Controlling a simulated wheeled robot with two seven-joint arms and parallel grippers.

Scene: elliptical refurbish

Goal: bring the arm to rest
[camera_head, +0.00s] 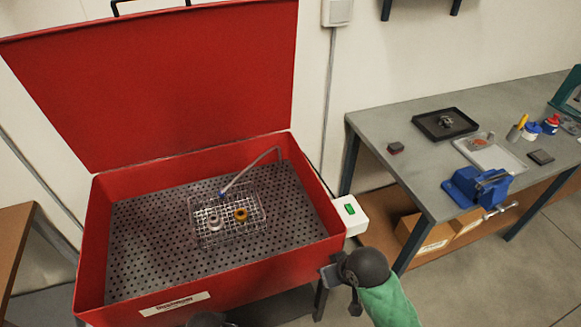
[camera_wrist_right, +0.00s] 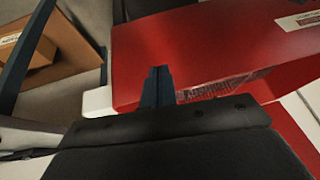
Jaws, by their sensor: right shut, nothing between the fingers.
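My right arm, with its green sleeve and dark wrist, comes in at the bottom of the head view. My right gripper (camera_head: 331,275) is beside the front right corner of the red parts washer (camera_head: 240,283), outside its tub. In the right wrist view the fingers (camera_wrist_right: 157,76) are together with nothing between them, and the red wall of the washer (camera_wrist_right: 210,50) fills the background. A dark rounded part, probably of my left arm, shows at the bottom edge of the head view; no left fingers show.
The washer's lid (camera_head: 160,80) stands open. A wire basket (camera_head: 227,228) with a grey ring and a brass-coloured part sits inside on the perforated floor. A white switch box (camera_head: 350,213) is on the washer's right side. A workbench (camera_head: 400,175) with a blue vise (camera_head: 476,187) stands at right.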

